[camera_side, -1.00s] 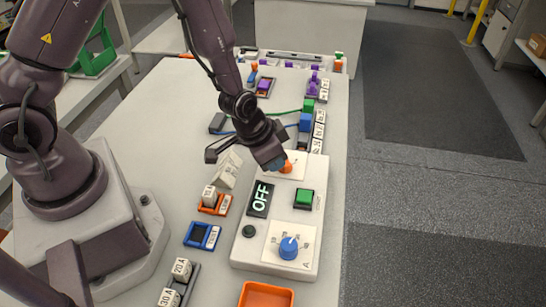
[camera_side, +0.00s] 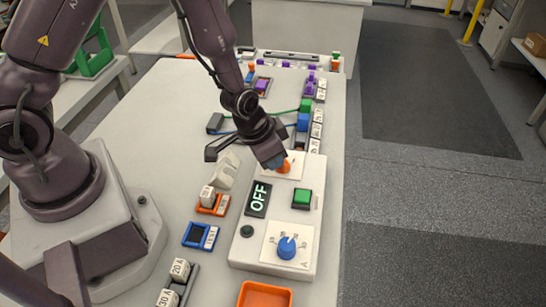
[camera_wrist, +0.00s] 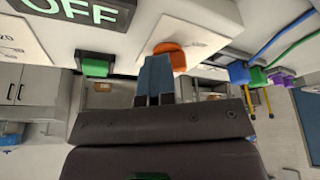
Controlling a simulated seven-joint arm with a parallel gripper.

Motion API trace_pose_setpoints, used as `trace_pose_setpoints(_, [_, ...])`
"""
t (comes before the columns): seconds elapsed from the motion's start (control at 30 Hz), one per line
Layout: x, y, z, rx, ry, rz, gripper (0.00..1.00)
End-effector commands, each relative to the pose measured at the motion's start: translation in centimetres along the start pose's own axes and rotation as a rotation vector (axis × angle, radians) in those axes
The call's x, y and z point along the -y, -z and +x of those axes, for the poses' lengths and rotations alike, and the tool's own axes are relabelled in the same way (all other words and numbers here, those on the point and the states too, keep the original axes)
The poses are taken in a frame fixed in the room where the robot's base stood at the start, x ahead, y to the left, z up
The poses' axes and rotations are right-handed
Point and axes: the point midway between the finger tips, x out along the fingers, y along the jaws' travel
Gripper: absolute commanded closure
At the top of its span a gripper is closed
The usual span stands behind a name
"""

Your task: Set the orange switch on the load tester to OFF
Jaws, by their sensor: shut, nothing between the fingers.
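The load tester (camera_side: 236,258) is a white box on the table with a lit display (camera_side: 258,200) that reads OFF. Its orange switch (camera_side: 284,168) sits on a white plate at the far end, partly hidden by my gripper. My gripper (camera_side: 273,160) is shut, with its blue fingertips at the orange switch. In the wrist view the shut fingers (camera_wrist: 155,78) overlap the orange switch (camera_wrist: 172,54); whether they touch it I cannot tell. The switch's position marks are too small to read.
The tester also carries a green button (camera_side: 302,198), a blue knob (camera_side: 287,247) and a dark round button (camera_side: 247,231). Orange and blue holders (camera_side: 200,236) stand to its left, an orange tray (camera_side: 265,295) in front. Cables and coloured blocks (camera_side: 304,121) lie behind.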

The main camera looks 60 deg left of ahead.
Motion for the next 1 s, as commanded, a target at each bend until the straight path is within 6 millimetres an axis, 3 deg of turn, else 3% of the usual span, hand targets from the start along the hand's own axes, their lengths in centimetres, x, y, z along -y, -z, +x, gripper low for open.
trace_pose_setpoints(0.03, [1.0, 1.1, 0.5, -0.033, 0.022, -0.014, 1.0])
trace_pose_setpoints(0.17, [1.0, 0.8, 0.3, -0.03, 0.022, -0.015, 1.0])
trace_pose_setpoints(0.27, [0.9, -0.2, 0.0, -0.024, 0.02, -0.016, 1.0])
trace_pose_setpoints(0.47, [0.0, -4.1, -1.6, 0.001, 0.004, -0.006, 1.0])
trace_pose_setpoints(0.7, [-0.3, -3.7, -6.1, -0.009, 0.003, -0.001, 1.0])
trace_pose_setpoints(1.0, [-0.6, -3.9, -10.1, -0.006, 0.002, 0.003, 1.0])
